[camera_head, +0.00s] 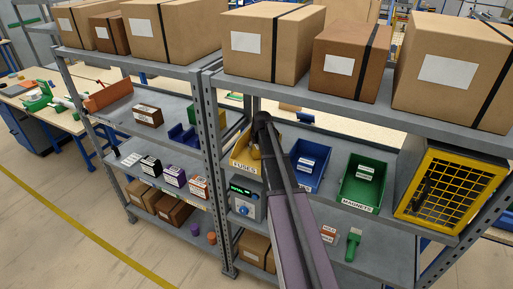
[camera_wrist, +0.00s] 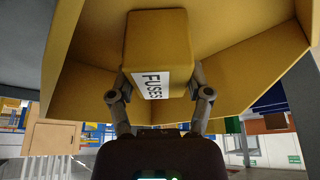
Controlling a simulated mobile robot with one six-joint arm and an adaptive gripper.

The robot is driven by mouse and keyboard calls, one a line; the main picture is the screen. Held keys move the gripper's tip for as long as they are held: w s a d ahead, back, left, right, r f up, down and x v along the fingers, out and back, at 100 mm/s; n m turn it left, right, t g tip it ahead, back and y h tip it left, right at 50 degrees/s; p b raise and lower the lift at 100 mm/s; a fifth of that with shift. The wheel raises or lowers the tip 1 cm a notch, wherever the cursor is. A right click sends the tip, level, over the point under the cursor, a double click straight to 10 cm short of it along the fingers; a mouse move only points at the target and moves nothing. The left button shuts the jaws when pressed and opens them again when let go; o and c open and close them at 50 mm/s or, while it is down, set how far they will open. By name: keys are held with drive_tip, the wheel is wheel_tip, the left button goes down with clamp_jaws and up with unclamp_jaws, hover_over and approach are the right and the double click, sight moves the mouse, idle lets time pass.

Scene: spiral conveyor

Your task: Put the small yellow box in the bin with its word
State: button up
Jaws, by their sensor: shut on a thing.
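The small yellow box (camera_wrist: 157,38) carries a white label reading FUSES in the wrist view. My gripper (camera_wrist: 159,84) is shut on it, with one finger on each side. The yellow walls of the bin (camera_wrist: 85,65) spread around and beyond the box. I cannot tell whether the box touches the bin floor. In the head view the yellow bin (camera_head: 238,154) stands on the middle shelf with a FUSES label at its front. My arm covers its right part and hides the box and my fingers there.
A blue bin (camera_head: 321,181) and a green MAGNETS bin (camera_head: 347,195), both holding small boxes, stand to the right. A yellow mesh cage (camera_head: 433,181) is farther right. Large cartons (camera_head: 263,50) load the shelf above. A grey device (camera_head: 246,203) stands below the yellow bin.

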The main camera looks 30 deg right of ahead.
drive_tip(key=shift+f, duration=0.15)
drive_tip(key=o, duration=1.2)
drive_tip(key=shift+c, duration=0.2)
drive_tip(key=shift+r, duration=0.25)
drive_tip(key=p+v, duration=0.7)
drive_tip(key=shift+s+r, duration=0.1)
drive_tip(key=shift+r, duration=0.1)
drive_tip(key=s+a+f+n+g, duration=0.1)
drive_tip(key=s+a+g, duration=0.3)
drive_tip(key=s+a, duration=1.9)
drive_tip(key=shift+s+f+g+y, duration=0.2)
drive_tip(key=shift+s+g+y, duration=0.1)
drive_tip(key=shift+s, duration=0.1)
drive_tip(key=shift+a, duration=0.1)
